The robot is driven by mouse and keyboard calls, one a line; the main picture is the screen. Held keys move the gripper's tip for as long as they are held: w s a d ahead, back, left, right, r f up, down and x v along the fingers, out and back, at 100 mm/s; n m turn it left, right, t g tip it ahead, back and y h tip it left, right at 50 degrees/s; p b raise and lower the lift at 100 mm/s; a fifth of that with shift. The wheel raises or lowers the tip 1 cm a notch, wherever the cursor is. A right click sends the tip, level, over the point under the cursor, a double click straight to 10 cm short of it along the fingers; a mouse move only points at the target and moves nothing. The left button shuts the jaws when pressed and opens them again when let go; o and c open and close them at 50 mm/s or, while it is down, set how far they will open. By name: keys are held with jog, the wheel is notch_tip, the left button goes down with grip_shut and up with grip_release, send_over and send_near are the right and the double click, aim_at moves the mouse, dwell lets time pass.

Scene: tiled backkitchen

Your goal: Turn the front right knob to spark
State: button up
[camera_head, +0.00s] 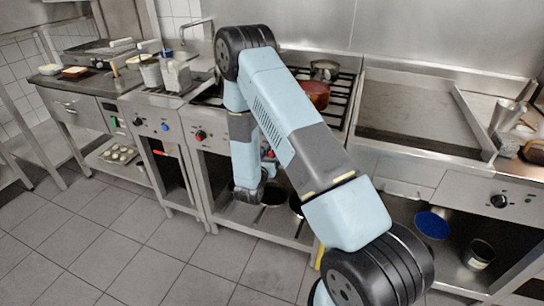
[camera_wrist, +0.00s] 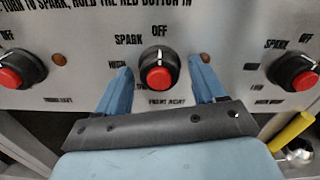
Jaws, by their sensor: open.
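The front right knob (camera_wrist: 157,71) is black with a red centre button. It sits mid-frame in the wrist view, above a label that reads "FRONT RIGHT". "OFF" is printed above it and "SPARK" to its upper left. My gripper (camera_wrist: 163,80) is open, with one blue finger to the left of the knob and one to the right. Gaps show between the knob and both fingers. In the head view my arm covers much of the stove front, and I cannot clearly make out the fingers there.
Neighbouring red-buttoned knobs stand at the left (camera_wrist: 18,70) and right (camera_wrist: 294,72) in the wrist view. A brown pot (camera_head: 316,94) and a metal pot (camera_head: 324,70) stand on the stove top. A flat griddle (camera_head: 415,115) is to the right. The tiled floor (camera_head: 90,245) at front left is clear.

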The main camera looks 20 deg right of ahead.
jog(key=c, duration=1.1)
jog(key=shift+o, duration=0.3)
jog(key=shift+d, duration=0.2)
jog(key=shift+a, duration=0.15)
jog(key=shift+n, duration=0.3)
jog(key=shift+a+n, duration=0.1)
jog(key=shift+n, duration=3.5)
